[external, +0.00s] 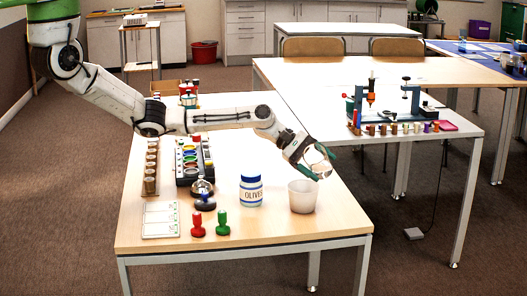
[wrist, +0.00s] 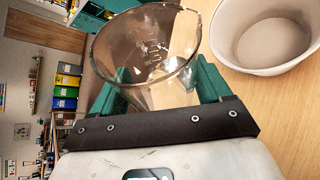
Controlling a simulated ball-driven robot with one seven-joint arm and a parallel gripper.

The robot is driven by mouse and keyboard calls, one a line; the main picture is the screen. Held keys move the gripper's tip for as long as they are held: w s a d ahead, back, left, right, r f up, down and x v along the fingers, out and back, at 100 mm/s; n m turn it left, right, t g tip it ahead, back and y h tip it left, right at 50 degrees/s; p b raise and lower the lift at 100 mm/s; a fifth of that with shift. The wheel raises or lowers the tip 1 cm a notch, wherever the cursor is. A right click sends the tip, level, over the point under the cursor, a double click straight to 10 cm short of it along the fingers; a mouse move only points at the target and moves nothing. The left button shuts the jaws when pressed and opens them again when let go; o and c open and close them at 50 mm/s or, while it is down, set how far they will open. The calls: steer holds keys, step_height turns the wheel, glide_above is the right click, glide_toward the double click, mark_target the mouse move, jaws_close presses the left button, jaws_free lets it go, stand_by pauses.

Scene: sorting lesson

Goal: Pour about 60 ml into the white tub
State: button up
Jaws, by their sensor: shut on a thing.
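My gripper (external: 317,163) is shut on a clear glass beaker (wrist: 148,42), with a teal finger on each side of it. The beaker has measuring marks on its wall. I cannot tell how much liquid it holds. The white tub (external: 302,197) stands upright on the near table, just below my gripper. In the wrist view the tub (wrist: 276,66) is at the upper right, beside the beaker's rim and apart from it in the picture. Its visible inside looks plain and pale. No stream of liquid shows between beaker and tub.
The table right of the tub is bare.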

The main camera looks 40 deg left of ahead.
steer(key=shift+n+g, duration=0.6)
steer(key=shift+w+f+b, duration=0.25)
steer(key=shift+f+b, duration=0.55)
steer(key=shift+b, duration=0.4)
steer(key=shift+w+f+b, duration=0.2)
steer(key=shift+f+b, duration=0.6)
steer(key=shift+b, duration=0.4)
steer(key=shift+w+f+b, duration=0.25)
steer(key=shift+f+b, duration=0.55)
steer(key=shift+b, duration=0.4)
steer(key=w+n+g+b, duration=0.1)
steer(key=b, duration=0.3)
steer(key=n+b, duration=0.1)
steer(key=b, duration=0.3)
steer(key=shift+w+f+g, duration=0.3)
steer(key=shift+w+g, duration=0.1)
steer(key=n+b, duration=0.1)
steer(key=b, duration=0.2)
steer(key=shift+w+f+g+b, duration=0.1)
steer(key=shift+w+g+b, duration=0.2)
steer(key=shift+b, duration=0.1)
steer(key=shift+w+h+b, duration=0.1)
steer(key=shift+h+b, duration=0.2)
steer(key=shift+b, duration=0.3)
steer(key=shift+n+g+b, duration=0.3)
steer(key=shift+b, duration=0.05)
